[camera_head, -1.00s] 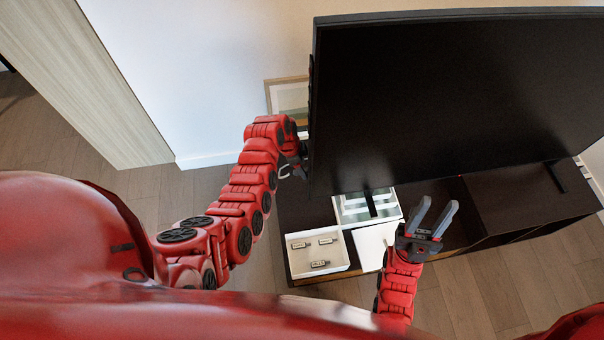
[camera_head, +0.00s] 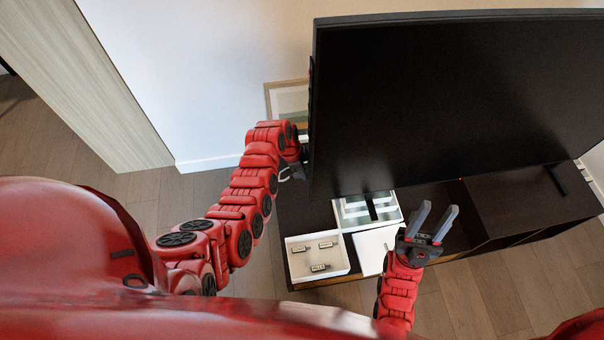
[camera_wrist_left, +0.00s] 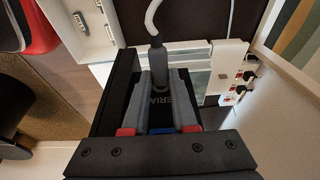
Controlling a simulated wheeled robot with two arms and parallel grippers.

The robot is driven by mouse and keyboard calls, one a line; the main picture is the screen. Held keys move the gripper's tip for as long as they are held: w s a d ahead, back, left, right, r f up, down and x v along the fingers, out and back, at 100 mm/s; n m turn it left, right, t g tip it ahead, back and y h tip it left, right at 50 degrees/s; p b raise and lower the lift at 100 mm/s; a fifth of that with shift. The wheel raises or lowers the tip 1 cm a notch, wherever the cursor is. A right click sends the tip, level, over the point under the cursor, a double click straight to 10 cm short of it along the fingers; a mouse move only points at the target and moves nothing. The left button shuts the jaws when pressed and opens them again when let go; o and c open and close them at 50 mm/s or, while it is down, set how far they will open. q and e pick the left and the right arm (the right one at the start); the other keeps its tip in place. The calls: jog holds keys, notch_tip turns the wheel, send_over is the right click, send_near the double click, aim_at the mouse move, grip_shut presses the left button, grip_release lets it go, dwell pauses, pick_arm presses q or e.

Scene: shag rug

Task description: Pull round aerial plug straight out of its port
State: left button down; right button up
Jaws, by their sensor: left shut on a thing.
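The round aerial plug (camera_wrist_left: 157,62) is a dark grey cylinder with a white cable curving from its end in the left wrist view. My left gripper (camera_wrist_left: 160,75) is shut on it, one grey finger on each side. In the head view my left gripper (camera_head: 295,170) is at the left edge of the television (camera_head: 450,100), mostly hidden. My right gripper (camera_head: 428,224) is open and empty in front of the television.
A dark low cabinet (camera_head: 510,205) carries the television. A white tray (camera_head: 300,268) with several small grey items stands at its front left. A framed picture (camera_head: 287,97) leans at the wall. A white power strip with black plugs (camera_wrist_left: 228,70) lies right of the gripper.

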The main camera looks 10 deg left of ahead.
pick_arm(q)
jog(key=shift+s+a, duration=0.1)
jog(key=shift+a, duration=0.1)
dwell(0.5)
jog(key=shift+s+a+f, duration=0.1)
jog(key=shift+s+a, duration=0.1)
jog(key=shift+a, duration=0.25)
jog(key=shift+s+a+f, duration=0.1)
jog(key=shift+s+a, duration=0.1)
jog(key=shift+a, duration=0.25)
jog(key=shift+s+a, duration=0.25)
jog(key=shift+a, duration=0.35)
jog(key=shift+s+a, duration=0.2)
jog(key=shift+a, duration=0.4)
jog(key=a, duration=0.1)
jog(key=s+a, duration=0.1)
jog(key=a+b, duration=0.1)
jog(key=shift+s+a+f, duration=0.25)
jog(key=shift+s+a, duration=0.05)
jog(key=shift+a, duration=0.05)
jog(key=shift+f, duration=0.1)
